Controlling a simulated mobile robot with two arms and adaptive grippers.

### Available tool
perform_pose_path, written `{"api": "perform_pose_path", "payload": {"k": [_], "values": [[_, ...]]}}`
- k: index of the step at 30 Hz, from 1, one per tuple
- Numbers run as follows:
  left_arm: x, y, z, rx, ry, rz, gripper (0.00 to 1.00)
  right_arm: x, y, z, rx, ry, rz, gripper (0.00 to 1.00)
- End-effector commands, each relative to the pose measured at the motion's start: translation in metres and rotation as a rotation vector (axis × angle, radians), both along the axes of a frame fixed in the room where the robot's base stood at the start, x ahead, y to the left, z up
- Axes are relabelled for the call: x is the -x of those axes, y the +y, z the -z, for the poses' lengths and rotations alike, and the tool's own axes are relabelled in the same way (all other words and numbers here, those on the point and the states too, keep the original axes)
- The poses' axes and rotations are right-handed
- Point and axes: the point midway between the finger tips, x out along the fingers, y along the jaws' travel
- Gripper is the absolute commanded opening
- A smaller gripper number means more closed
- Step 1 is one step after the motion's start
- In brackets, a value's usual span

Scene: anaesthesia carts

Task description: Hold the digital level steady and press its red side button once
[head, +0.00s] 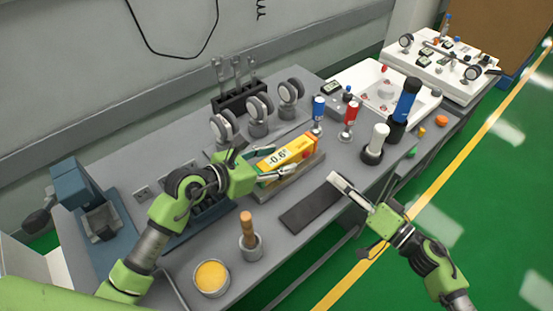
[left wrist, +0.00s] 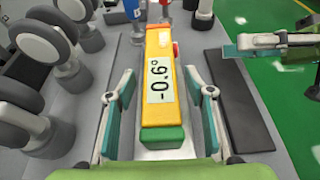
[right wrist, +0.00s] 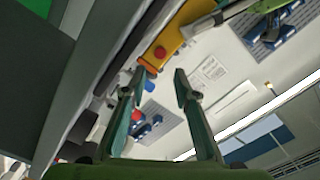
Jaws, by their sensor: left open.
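My left gripper (head: 274,164) is open, with one finger on each side of the level's near end. In the left wrist view gaps show between the fingers and the level (left wrist: 158,105). The red side button (left wrist: 175,50) is on the level's right side, toward the far end. It also shows in the right wrist view (right wrist: 160,53). My right gripper (right wrist: 160,76) is open and empty, right of the level and apart from it.
A dark flat mat (head: 311,208) lies in front of the level. Caster wheels (head: 259,108) stand behind it. Blue (head: 319,107) and red (head: 351,113) handled tools and a white-topped cylinder (head: 379,138) stand to the right. A yellow-filled cup (head: 211,277) is near the front edge.

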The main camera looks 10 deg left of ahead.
Motion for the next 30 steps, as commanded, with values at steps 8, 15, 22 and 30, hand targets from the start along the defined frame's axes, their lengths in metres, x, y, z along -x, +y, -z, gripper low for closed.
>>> {"api": "perform_pose_path", "payload": {"k": [8,15,22,30], "values": [[-0.0006,-0.0008,0.0004,0.000,0.000,0.000,0.49,0.0000,0.0000,0.0000,0.000,0.000,0.000,0.28],[-0.0005,-0.0006,0.0004,0.000,0.000,0.000,0.00,0.0000,0.0000,0.0000,0.000,0.000,0.000,0.28],[-0.0004,-0.0005,0.0005,0.000,0.000,0.000,0.00,0.0000,0.0000,0.0000,0.000,0.000,0.000,0.00],[-0.0004,-0.0005,0.0006,0.000,0.000,0.000,0.00,0.0000,0.0000,0.0000,0.000,0.000,0.000,0.00]]}}
